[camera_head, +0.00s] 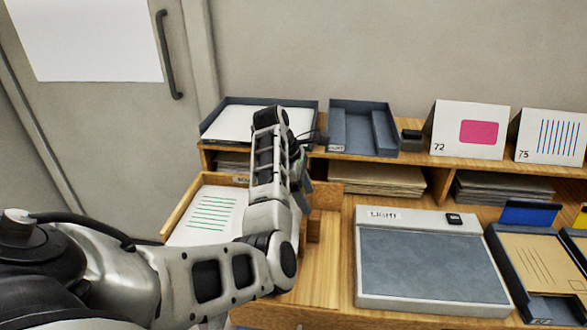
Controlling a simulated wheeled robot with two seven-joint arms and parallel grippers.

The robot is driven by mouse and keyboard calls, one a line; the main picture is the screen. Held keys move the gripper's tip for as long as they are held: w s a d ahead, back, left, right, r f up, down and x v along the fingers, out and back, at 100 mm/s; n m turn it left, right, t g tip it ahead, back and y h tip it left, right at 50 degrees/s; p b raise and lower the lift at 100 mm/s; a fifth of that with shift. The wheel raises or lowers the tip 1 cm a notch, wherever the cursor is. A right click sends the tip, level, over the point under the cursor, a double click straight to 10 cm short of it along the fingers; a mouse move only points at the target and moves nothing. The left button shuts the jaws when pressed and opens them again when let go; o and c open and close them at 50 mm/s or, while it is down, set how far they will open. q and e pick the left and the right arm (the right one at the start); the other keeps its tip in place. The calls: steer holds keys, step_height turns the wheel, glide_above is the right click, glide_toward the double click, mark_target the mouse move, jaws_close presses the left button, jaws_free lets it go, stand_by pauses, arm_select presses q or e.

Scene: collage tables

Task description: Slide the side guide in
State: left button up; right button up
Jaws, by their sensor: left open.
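My left arm reaches in from the left, over a wooden tray (182,207) holding a white sheet with green lines (212,215). My left gripper (303,180) is open, pointing down at the right side of this tray. It is partly hidden by my own wrist. A wooden upright piece (314,226), which looks like the side guide, stands just right of my wrist, to the right of the sheet. I cannot tell whether the fingers touch it. The arm hides the sheet's right edge and part of the tray. My right gripper is out of view.
A grey light pad (430,265) lies on the table to the right. Behind, a shelf bears a dark tray with white paper (225,118), an empty blue-grey tray (350,128) and cards 72 (450,135) and 73 (530,145). A dark tray with a tan card (545,265) stands far right.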

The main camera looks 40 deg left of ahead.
arm_select(q)
steer(key=p+v, duration=0.2)
steer(key=v, duration=0.6)
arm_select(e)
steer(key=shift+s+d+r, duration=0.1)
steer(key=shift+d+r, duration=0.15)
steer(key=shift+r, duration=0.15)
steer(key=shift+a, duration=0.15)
